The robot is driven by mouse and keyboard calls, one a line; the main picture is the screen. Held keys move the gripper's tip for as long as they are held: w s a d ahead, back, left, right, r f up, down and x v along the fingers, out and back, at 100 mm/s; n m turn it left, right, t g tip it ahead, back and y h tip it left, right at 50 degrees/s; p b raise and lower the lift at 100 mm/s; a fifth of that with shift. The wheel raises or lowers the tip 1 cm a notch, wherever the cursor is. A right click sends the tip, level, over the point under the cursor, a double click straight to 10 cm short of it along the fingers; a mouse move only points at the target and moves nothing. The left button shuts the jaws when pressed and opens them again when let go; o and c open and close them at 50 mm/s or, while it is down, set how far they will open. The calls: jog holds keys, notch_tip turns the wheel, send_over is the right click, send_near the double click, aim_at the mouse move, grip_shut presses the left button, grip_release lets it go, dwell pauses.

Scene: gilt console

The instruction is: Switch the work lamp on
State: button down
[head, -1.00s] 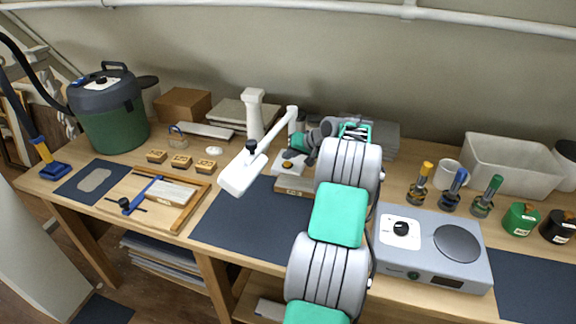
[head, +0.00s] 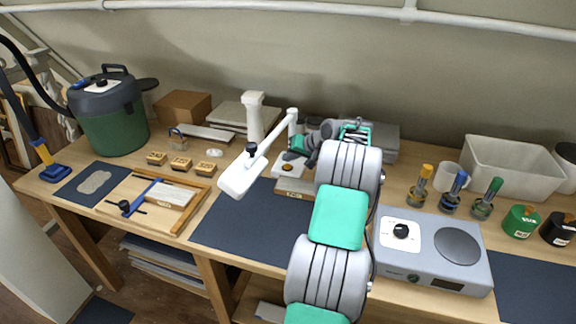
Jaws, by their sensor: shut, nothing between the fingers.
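The white work lamp (head: 240,177) stands at the middle of the bench, its head reaching forward left over a dark mat. My gripper (head: 297,153) is shut and empty, just above and behind the button. I cannot tell whether the fingertips touch the base. The underside of the lamp head is hidden, and I see no clear glow on the mat.
A white post (head: 254,115) stands behind the lamp head. A grey hot plate (head: 432,250) sits right of my arm, with several coloured-handled tools behind it. The dark mat (head: 235,226) is clear.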

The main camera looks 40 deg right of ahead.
aim_at(290, 167)
jog(key=shift+f, duration=0.1)
dwell(0.7)
jog(key=shift+s+f, duration=0.1)
jog(key=shift+f, duration=0.25)
jog(key=shift+f+b, duration=0.4)
dwell(0.7)
jog(key=shift+r+p, duration=0.65)
jog(key=shift+r, duration=0.2)
notch_tip(290, 167, up, 5)
jog(key=p, duration=0.3)
jog(key=shift+p, duration=0.4)
